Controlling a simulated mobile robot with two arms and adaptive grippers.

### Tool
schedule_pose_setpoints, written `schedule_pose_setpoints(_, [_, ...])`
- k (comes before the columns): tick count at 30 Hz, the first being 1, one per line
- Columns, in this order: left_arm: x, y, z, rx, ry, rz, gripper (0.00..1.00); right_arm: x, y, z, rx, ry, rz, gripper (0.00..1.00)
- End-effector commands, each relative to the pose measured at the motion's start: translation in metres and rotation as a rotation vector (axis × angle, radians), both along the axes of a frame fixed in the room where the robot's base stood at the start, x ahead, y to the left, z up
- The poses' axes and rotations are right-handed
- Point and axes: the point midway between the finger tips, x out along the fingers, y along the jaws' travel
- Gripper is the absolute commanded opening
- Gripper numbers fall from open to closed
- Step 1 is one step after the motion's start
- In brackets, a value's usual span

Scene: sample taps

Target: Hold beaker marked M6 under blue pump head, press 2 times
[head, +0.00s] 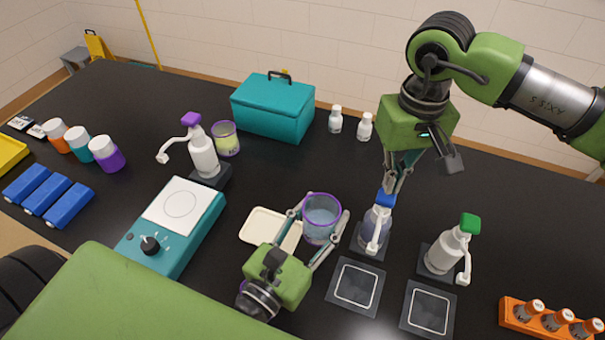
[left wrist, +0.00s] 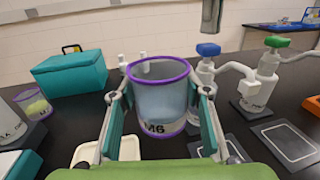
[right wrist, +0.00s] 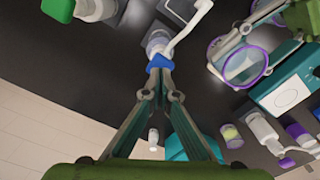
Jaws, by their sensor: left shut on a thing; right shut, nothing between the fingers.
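The beaker (head: 321,228) is clear with a purple rim, and its M6 label (left wrist: 160,128) shows in the left wrist view. My left gripper (head: 318,228) is shut on it and holds it upright, left of the blue-headed pump bottle (head: 377,222). The beaker's lower part looks bluish; I cannot tell how much liquid is inside. The blue pump head (head: 385,198) has a white spout (head: 375,241) pointing toward the front, beside the beaker and not over it. My right gripper (head: 393,188) is shut and empty, fingertips at the top of the blue head; contact is unclear.
A green-headed pump (head: 450,250) stands to the right, with square pads (head: 356,287) in front. A purple-headed pump (head: 202,150), a hot plate (head: 180,222) and a teal box (head: 273,107) lie left and behind. A cream tray (head: 262,226) sits left of the beaker.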

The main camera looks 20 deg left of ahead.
Motion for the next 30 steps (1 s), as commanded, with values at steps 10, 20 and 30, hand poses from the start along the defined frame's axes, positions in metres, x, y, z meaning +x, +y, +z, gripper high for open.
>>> schedule_pose_setpoints(10, [-0.11,-0.082,-0.038,0.001,0.004,-0.293,0.2,0.0,0.0,0.0,0.0,0.0,0.0,0.0])
schedule_pose_setpoints(20, [-0.155,-0.105,-0.043,-0.001,-0.001,-0.407,0.2,0.0,0.0,0.0,0.0,0.0,0.0,0.0])
schedule_pose_setpoints(30, [-0.13,-0.105,-0.043,-0.002,-0.004,-0.407,0.2,0.0,0.0,0.0,0.0,0.0,0.0,0.0])
